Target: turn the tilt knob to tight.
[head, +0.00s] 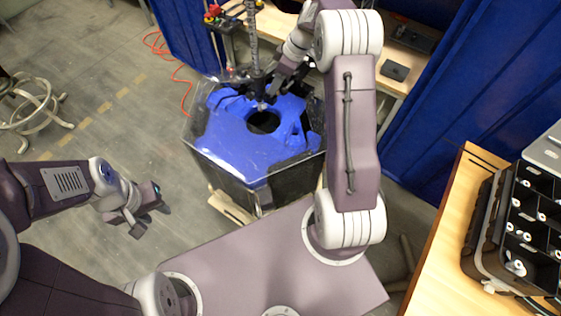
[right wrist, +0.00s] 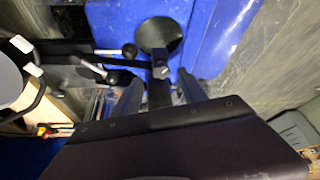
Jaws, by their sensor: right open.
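The thruster rig (head: 252,50), a metal post with black clamps and red parts, stands at the back of the blue-topped tank (head: 235,150). My right gripper (head: 272,92) reaches down beside the post, over the blue top. In the right wrist view its fingers (right wrist: 160,90) are apart, with a dark bar and a small round grey-black knob (right wrist: 160,72) between and just beyond them. Two lever-like knobs (right wrist: 129,50) (right wrist: 112,77) sit to the left. I cannot tell which is the tilt knob, or whether a finger touches it. My left gripper (head: 147,212) is empty, its fingers apart, left of the tank.
The blue top has a round dark hole (head: 263,122), also seen in the right wrist view (right wrist: 160,36). A wooden table (head: 440,250) with a black compartment organiser (head: 490,225) stands at the right. Blue curtains and a bench (head: 400,55) are behind.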

